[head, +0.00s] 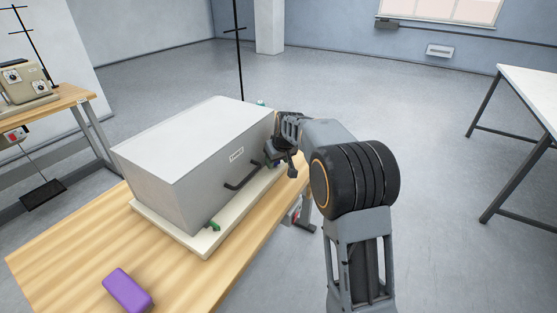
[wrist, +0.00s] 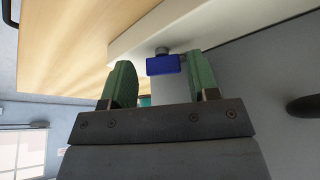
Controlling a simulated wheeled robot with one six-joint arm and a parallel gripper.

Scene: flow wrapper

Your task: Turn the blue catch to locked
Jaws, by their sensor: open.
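The blue catch (wrist: 163,64) shows in the wrist view as a small blue block on a grey round pivot, at the edge of the pale base plate (wrist: 210,20). My gripper (wrist: 160,78) is open, with one green fingertip to each side of the catch. The right fingertip is very near the catch or touching it; I cannot tell which. The left fingertip stands apart from it. In the head view my gripper (head: 284,160) is at the right end of the grey box (head: 190,150), and it largely hides the catch.
The box has a dark handle (head: 244,175) on its front. A green catch (head: 214,226) sits at its near corner. A purple block (head: 127,290) lies on the wooden table (head: 70,250). A white table (head: 525,85) stands at the right, with free floor between.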

